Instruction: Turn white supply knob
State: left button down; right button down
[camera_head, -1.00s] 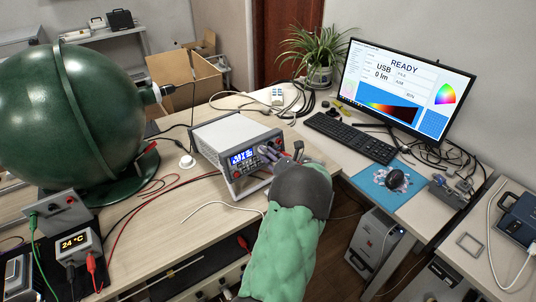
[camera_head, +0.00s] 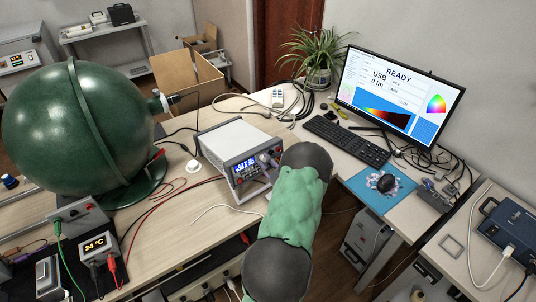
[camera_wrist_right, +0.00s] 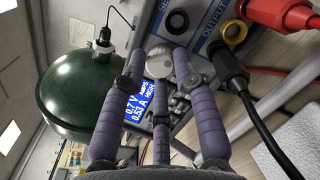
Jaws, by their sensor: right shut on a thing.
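The white power supply (camera_head: 236,141) stands on the desk, its front with a lit blue display facing me. In the right wrist view the display (camera_wrist_right: 146,100) reads about 0.7 V and 0.53 A. The round, pale supply knob (camera_wrist_right: 159,63) sits beside the display. My right gripper (camera_wrist_right: 161,74) has its purple fingers around the knob and is shut on it. In the head view the right gripper (camera_head: 268,162) is at the supply's front, partly hidden by my arm. My left gripper is not in view.
A red plug (camera_wrist_right: 285,14) and a black plug (camera_wrist_right: 228,62) sit in the output sockets near the fingers. A large green sphere (camera_head: 75,125) stands left of the supply. A keyboard (camera_head: 347,141) and monitor (camera_head: 400,95) are at right. Loose leads cross the desk.

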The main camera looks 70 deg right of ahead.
jog(key=shift+r+m+g+p, duration=0.2)
jog(key=shift+m+g+p, duration=0.1)
jog(key=shift+m+p, duration=1.3)
jog(key=c, duration=1)
grip_release()
jog(key=shift+d+f, duration=0.1)
jog(key=shift+f, duration=0.05)
jog(key=v, duration=1.2)
